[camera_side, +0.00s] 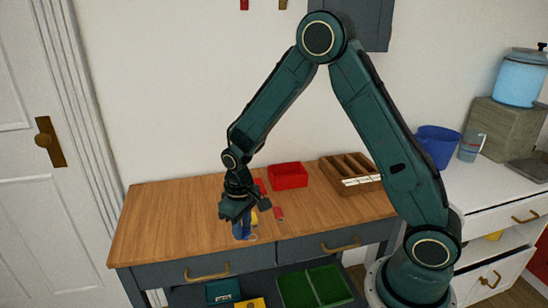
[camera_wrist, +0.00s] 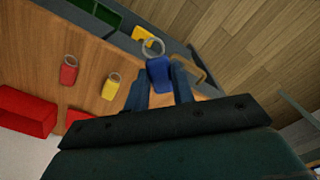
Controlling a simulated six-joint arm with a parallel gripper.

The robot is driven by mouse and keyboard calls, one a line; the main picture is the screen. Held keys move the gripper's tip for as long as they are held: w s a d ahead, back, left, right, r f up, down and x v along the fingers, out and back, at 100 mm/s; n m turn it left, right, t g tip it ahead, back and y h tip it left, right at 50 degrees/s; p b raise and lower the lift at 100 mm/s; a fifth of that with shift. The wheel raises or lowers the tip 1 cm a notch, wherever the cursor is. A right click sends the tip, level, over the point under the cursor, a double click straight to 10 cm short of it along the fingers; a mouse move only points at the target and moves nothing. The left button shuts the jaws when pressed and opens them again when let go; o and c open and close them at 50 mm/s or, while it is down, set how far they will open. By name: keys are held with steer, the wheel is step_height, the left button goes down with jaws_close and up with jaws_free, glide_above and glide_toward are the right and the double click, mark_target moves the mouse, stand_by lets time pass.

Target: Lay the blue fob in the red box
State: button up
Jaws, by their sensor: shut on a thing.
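The blue fob (camera_wrist: 158,72) with its metal ring is between the fingers of my gripper (camera_wrist: 160,88) in the wrist view. My gripper is shut on it. In the side view my gripper (camera_side: 241,228) points down over the front part of the wooden table top, and the fob is hard to separate from the bluish fingers. The red box (camera_side: 288,175) stands at the back of the table, behind and to the right of my gripper. It also shows at the left of the wrist view (camera_wrist: 27,112). Its inside is mostly hidden.
A yellow fob (camera_wrist: 111,88) and a red fob (camera_wrist: 68,72) lie near my gripper; the red one also shows in the side view (camera_side: 279,214). A wooden compartment tray (camera_side: 335,168) stands right of the box. Green bins (camera_side: 298,291) sit below. The table's left side is clear.

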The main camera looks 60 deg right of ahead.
steer(key=w+d+r+n, duration=0.4)
steer(key=w+d+n, duration=0.1)
steer(key=d+n, duration=0.25)
steer(key=w+d+r+n, duration=0.5)
steer(key=w+d+n, duration=0.1)
steer(key=d, duration=0.3)
steer(key=s+d+r+n, duration=0.1)
steer(key=d+r+n, duration=0.4)
steer(key=d, duration=0.4)
steer(key=s+d+r+n, duration=0.1)
steer(key=d+r+n, duration=0.5)
steer(key=d+n, duration=0.2)
steer(key=shift+s+d+r, duration=0.15)
steer(key=shift+d, duration=0.6)
steer(key=shift+n, duration=0.25)
step_height(320, 180, down, 16)
